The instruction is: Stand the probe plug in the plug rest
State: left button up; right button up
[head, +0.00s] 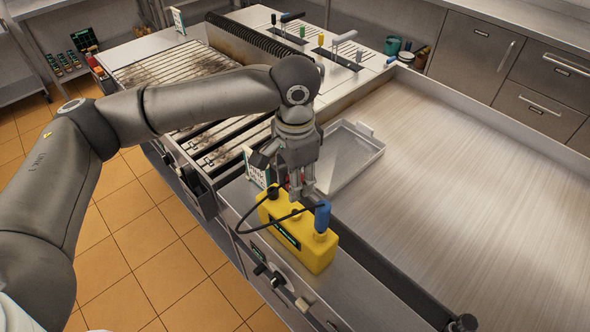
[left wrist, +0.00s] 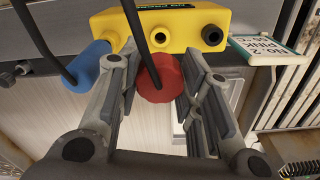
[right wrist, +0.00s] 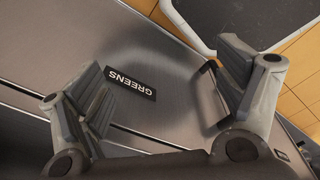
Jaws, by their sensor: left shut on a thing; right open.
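A yellow box (head: 297,243) stands on the steel ledge, and it also shows at the top of the left wrist view (left wrist: 180,20) with dark round sockets in its side. My left gripper (head: 302,190) is over the box. In the left wrist view its fingers are on either side of a red plug (left wrist: 160,78) with a black cable, and they hold it. A blue plug (head: 322,215), also cabled, stands upright at the near end of the box. I cannot tell which part is the plug rest. My right gripper (right wrist: 160,100) is open and empty above a steel surface.
A small sign card (left wrist: 268,50) stands beside the box. A shallow steel tray (head: 345,160) lies behind the gripper on the wide steel plate (head: 470,190). The slatted grill (head: 165,68) is to the left. A "GREENS" label (right wrist: 130,83) is below my right gripper.

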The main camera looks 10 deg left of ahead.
pick_arm(q)
notch_tip(320, 180, down, 4)
jog(key=shift+r+b, duration=0.25)
jog(key=shift+b, duration=0.05)
jog(key=shift+f, duration=0.7)
pick_arm(e)
jog(key=shift+w+a+f, duration=0.1)
jog(key=shift+a+f, duration=0.4)
jog(key=shift+a, duration=0.25)
jog(key=shift+d, duration=0.35)
jog(key=shift+d+r, duration=0.1)
jog(key=shift+r, duration=0.1)
pick_arm(q)
jog(key=shift+p, duration=0.5)
pick_arm(e)
jog(key=shift+r, duration=0.45)
jog(key=shift+r, duration=0.2)
pick_arm(q)
jog(key=shift+p, duration=0.6)
pick_arm(e)
jog(key=shift+r, duration=0.45)
